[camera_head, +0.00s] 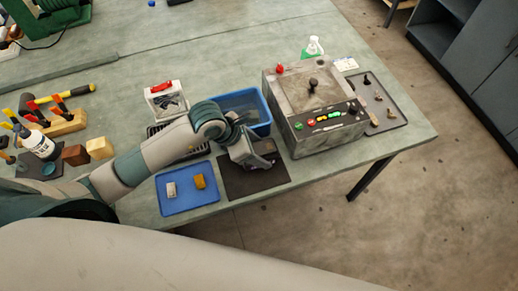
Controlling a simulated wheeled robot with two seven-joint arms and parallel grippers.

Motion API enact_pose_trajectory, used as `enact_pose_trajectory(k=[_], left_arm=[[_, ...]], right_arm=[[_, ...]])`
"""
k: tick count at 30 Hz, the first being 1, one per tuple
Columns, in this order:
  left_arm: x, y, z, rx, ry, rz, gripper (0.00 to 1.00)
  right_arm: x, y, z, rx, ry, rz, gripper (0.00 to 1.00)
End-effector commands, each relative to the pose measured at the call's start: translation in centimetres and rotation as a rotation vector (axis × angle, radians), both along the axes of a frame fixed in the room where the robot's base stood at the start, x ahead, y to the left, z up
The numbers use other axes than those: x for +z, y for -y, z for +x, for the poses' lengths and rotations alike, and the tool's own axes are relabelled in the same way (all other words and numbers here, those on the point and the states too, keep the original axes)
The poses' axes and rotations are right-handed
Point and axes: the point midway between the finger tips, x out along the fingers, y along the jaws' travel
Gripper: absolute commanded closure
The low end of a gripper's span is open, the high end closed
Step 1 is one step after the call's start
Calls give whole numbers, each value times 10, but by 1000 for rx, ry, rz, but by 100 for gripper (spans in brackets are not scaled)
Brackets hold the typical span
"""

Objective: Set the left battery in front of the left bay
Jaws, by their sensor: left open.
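My left gripper (262,163) is open and low over the black mat (242,188) at the bench's front edge. I cannot see anything between its fingers. I cannot make out a left bay. My right gripper is out of view.
A blue bin (262,111) stands behind the gripper, partly hidden by my arm. A white container (158,97) with a red item is to its left. The bench behind is largely clear.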

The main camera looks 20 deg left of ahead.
Motion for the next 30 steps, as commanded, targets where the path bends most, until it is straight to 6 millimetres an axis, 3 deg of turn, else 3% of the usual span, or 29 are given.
enact_pose_trajectory(k=[8, 21, 30], left_arm=[[28, -16, -8, 0, 5, 2, 38], [90, -45, -28, 0, 5, 1, 38], [102, -50, -33, 0, 1, 2, 38]], right_arm=[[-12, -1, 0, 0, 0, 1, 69], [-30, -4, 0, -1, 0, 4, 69], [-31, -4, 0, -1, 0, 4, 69]])
